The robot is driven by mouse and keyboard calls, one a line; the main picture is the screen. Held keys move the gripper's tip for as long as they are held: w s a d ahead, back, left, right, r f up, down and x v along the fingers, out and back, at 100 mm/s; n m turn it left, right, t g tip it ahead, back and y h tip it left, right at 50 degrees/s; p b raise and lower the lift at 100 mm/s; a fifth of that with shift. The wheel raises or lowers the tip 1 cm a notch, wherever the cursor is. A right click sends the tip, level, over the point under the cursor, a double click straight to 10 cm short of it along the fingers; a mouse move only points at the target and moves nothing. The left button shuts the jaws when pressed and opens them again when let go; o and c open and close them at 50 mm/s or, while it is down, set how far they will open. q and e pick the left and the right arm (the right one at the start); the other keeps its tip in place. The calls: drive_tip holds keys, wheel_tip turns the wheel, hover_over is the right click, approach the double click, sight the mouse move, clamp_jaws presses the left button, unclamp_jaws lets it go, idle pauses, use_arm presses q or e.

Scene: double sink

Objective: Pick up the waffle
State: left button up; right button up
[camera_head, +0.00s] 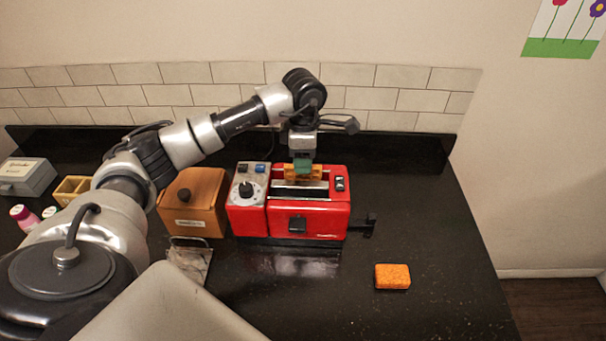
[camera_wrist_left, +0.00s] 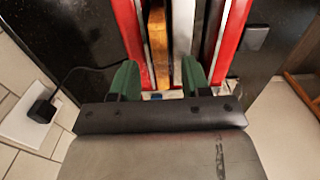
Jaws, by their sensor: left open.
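The waffle (camera_head: 317,174) stands on edge in the back slot of the red toaster (camera_head: 318,226), its orange-brown top showing above the slot. In the left wrist view the waffle (camera_wrist_left: 158,46) is a narrow brown strip between the metal slot walls. My left gripper (camera_head: 303,165) points down just above the toaster, partly covering the waffle in the head view. Its green fingers are open, and in the left wrist view the gripper (camera_wrist_left: 160,79) has the waffle's strip lined up with the gap between them. I cannot tell whether they touch it. My right gripper is not in view.
An orange block (camera_head: 392,277) lies on the black counter to the right. A wooden box (camera_head: 193,203) stands left of the toaster. A black lever (camera_head: 369,224) sticks out at the toaster's right side. A tiled wall (camera_head: 400,98) is close behind. The right front counter is mostly clear.

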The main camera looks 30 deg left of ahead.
sight(303, 179)
use_arm(q)
drive_tip(key=shift+s+f+p, duration=0.1)
drive_tip(key=shift+f+p, duration=0.4)
drive_tip(key=shift+f, duration=1.15)
drive_tip(key=c, duration=0.8)
drive_tip(key=shift+r, duration=0.1)
